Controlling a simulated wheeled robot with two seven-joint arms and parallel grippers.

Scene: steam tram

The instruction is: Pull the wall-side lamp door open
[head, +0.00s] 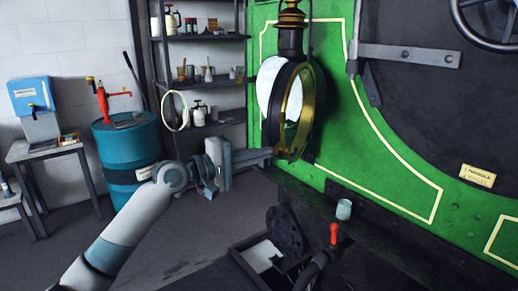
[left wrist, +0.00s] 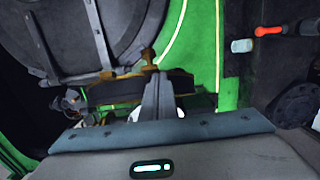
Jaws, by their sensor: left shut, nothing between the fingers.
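The lamp (head: 290,108) hangs on the green tram front in the head view, with a brass top and a round brass-rimmed front. A pale round face shows on its left side. I cannot tell how far its door stands open. In the left wrist view the lamp (left wrist: 182,82) shows as a dark, brassy shape behind my fingers. My left gripper (left wrist: 158,84) is shut and empty, its fingertips in front of the lamp; I cannot tell whether they touch. In the head view my left gripper (head: 226,160) is low and left of the lamp. My right gripper is out of view.
A glass jar (head: 344,210) and a red-handled lever (head: 333,234) are on the ledge below the lamp. The round smokebox door (head: 430,110) is at right. A blue drum (head: 128,155) and shelves (head: 205,85) stand at left.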

